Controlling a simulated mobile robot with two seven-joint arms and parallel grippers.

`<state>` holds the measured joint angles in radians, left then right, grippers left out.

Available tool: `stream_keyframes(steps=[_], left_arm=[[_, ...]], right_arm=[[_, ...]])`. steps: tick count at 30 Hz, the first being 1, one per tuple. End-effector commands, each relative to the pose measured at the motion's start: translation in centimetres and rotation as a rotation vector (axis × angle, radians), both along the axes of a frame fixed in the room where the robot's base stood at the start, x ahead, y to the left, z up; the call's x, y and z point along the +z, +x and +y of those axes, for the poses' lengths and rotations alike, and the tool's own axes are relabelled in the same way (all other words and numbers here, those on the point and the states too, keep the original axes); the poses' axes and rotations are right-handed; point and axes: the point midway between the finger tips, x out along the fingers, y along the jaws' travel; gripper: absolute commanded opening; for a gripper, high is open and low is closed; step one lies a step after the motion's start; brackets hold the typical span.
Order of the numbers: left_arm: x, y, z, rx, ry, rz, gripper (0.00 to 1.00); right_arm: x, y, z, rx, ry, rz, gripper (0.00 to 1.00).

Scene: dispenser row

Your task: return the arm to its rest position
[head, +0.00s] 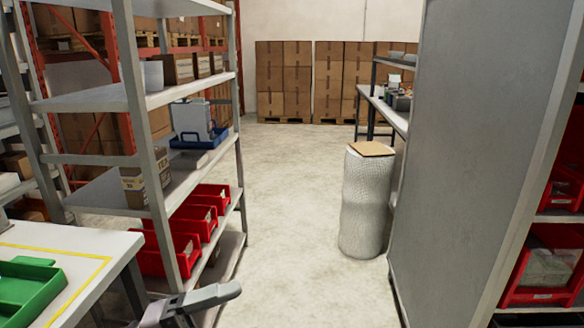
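My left gripper (204,302) shows at the bottom edge, left of centre, as a grey metal piece pointing to the right. Only part of it is in view, and the spacing of its fingers cannot be made out. No object is visible in it. It appears in front of the lower end of the metal shelf rack (149,152), and I cannot tell how far apart they are. My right gripper is not in view.
A white table (107,243) with a green tray (28,290) stands at the left. Red bins (196,222) fill the rack's low shelf. A wrapped roll (366,205) stands beside a tall grey panel (470,130). The aisle floor (290,210) is clear toward stacked boxes (284,80).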

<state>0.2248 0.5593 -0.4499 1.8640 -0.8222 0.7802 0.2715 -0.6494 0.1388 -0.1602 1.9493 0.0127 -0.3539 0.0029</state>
Motion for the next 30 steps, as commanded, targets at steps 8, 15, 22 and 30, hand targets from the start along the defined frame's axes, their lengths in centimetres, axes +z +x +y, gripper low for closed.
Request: stream_keyframes(steps=[8,15,22,30], left_arm=[[-7.0,2.6,4.6,0.466,-0.375,0.521,0.75],[-19.7,-1.3,9.8,0.871,-0.505,1.075,0.75],[-28.6,-8.9,11.7,1.103,-0.507,1.492,0.75],[-30.7,-11.4,11.9,1.154,-0.495,1.607,0.75]], right_arm=[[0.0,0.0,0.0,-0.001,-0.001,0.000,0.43],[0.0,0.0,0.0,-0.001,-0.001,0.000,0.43],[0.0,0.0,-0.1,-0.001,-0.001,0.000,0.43],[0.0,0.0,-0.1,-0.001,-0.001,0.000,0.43]])
